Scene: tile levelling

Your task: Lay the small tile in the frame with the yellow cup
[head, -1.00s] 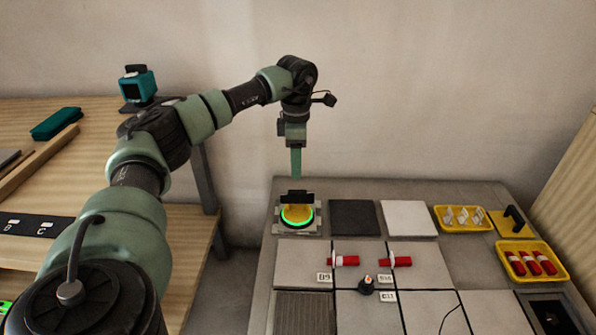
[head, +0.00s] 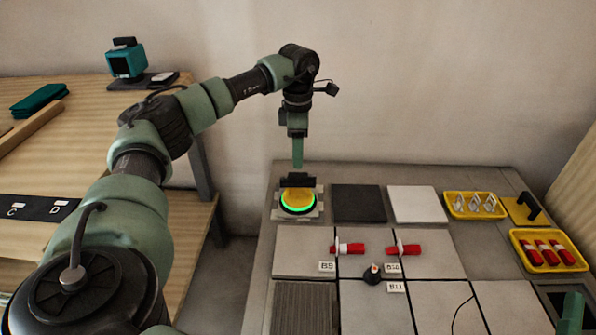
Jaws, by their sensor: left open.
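A yellow cup (head: 298,198) with a lit green ring and a dark handle sits on a small light grey plate at the back left of the grey table; whether that plate is the small tile I cannot tell. My left gripper (head: 298,166) hangs pointing down just above the handle, open and empty, seen edge-on. A dark square with a pale rim (head: 545,288), perhaps the frame, lies at the lower right, partly cut off. A green piece (head: 572,312) like a fingertip of my right gripper covers part of it; its jaws cannot be made out.
A dark tile (head: 358,203) and a white tile (head: 418,204) lie right of the cup. Large grey tiles in front carry red-handled pieces (head: 348,248) and a small dark knob (head: 373,274). Yellow trays (head: 474,216) stand at right. A wooden bench (head: 90,150) is at left.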

